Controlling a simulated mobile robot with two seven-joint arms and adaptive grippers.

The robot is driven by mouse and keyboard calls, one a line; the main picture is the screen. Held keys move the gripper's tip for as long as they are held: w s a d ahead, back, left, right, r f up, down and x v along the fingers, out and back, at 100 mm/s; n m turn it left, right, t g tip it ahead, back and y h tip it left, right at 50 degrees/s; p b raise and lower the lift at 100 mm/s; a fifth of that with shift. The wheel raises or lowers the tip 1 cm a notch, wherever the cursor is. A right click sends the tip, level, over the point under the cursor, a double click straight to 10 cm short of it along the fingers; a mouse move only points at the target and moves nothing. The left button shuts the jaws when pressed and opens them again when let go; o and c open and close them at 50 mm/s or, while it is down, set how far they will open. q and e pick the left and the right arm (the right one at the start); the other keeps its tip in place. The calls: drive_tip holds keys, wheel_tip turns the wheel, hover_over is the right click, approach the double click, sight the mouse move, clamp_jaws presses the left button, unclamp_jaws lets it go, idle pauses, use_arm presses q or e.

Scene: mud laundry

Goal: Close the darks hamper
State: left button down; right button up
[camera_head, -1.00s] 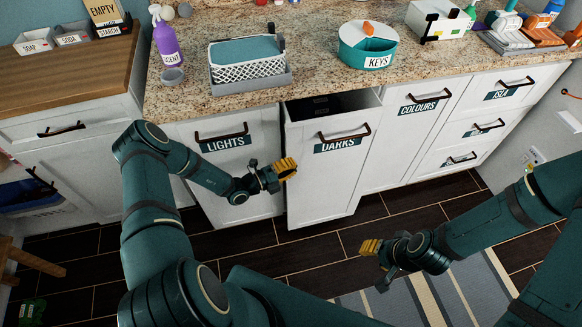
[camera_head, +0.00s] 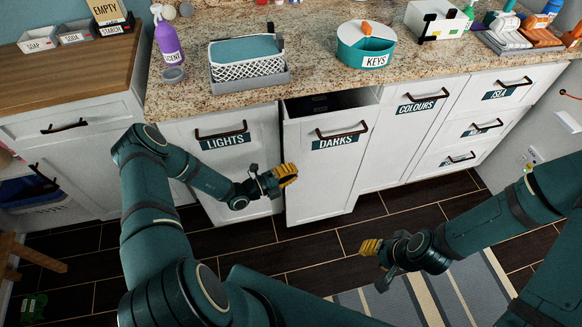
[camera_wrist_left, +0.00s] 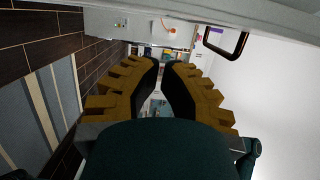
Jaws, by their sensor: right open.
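The darks hamper (camera_head: 322,180) is a white tilted-out front with a dark bar handle (camera_head: 342,131) and a "DARKS" label. It stands partly open, with a dark gap showing above its top edge under the counter. My left gripper (camera_head: 287,174), with yellow fingers, is at the left edge of the hamper front, below handle height. Contact cannot be told. In the left wrist view its fingers (camera_wrist_left: 162,66) converge with a narrow gap and hold nothing visible. My right gripper (camera_head: 370,247) is open and empty, over the floor in front and to the right.
The closed lights front (camera_head: 228,165) is left of the hamper, and the colours front (camera_head: 407,135) is right of it. The granite counter (camera_head: 312,75) above bears a basket (camera_head: 248,72) and a keys tin (camera_head: 367,45). A striped rug (camera_head: 410,300) lies on the dark floor.

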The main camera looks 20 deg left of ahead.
use_arm(q)
drive_tip(key=v, duration=1)
drive_tip(key=d+r+n+t+y+p, duration=0.2)
drive_tip(key=d+n+t+y+p, duration=0.2)
drive_tip(key=d+n+y+p, duration=0.5)
drive_tip(key=m+b, duration=0.3)
drive_tip(key=b, duration=0.1)
approach(314, 151)
drive_tip(key=w+d, duration=0.3)
drive_tip(key=shift+w+a, duration=0.3)
drive_tip(key=shift+w, duration=0.2)
drive_tip(key=shift+w+a, duration=0.35)
drive_tip(key=shift+w, duration=0.2)
drive_tip(key=shift+w+a+r+b, duration=0.1)
drive_tip(key=shift+w+a+b, duration=0.3)
drive_tip(key=shift+w, duration=0.25)
drive_tip(key=w+a+b, duration=0.3)
drive_tip(key=w+a, duration=0.2)
drive_tip(key=w, duration=0.3)
drive_tip(key=shift+a, duration=0.4)
